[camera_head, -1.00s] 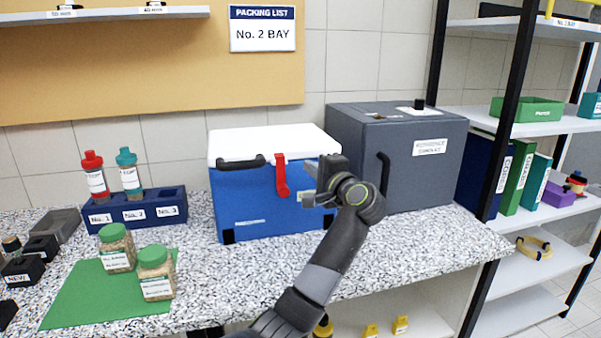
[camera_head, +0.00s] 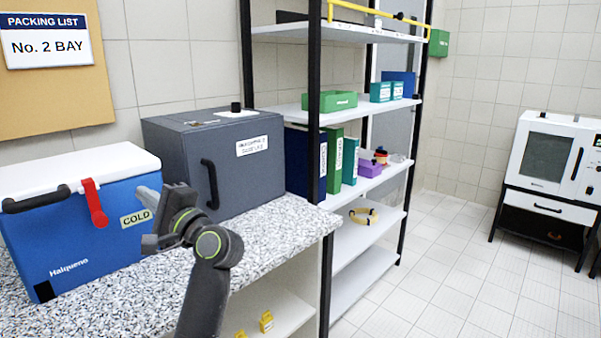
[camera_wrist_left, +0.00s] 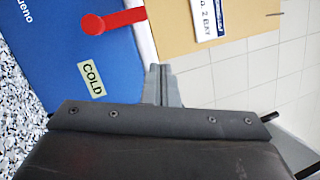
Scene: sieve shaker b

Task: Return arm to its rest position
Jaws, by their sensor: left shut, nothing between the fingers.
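My left gripper (camera_head: 152,221) is shut and empty. It is raised in front of the right end of the blue cooler box (camera_head: 85,240), just right of its "COLD" label, and hides part of the grey case behind. In the left wrist view the two fingers (camera_wrist_left: 160,82) lie together with nothing between them. The cooler (camera_wrist_left: 68,52) fills the left of that view, turned on its side, with its red latch (camera_wrist_left: 104,22) above the fingers. I see no contact between gripper and cooler. My right gripper is not in view.
A dark grey case (camera_head: 225,165) stands on the speckled bench (camera_head: 265,240) behind the gripper. A black-framed shelf unit (camera_head: 318,215) with folders and bins stands at the bench's right end. Beyond it is open tiled floor (camera_head: 440,290) and a white cabinet (camera_head: 553,160).

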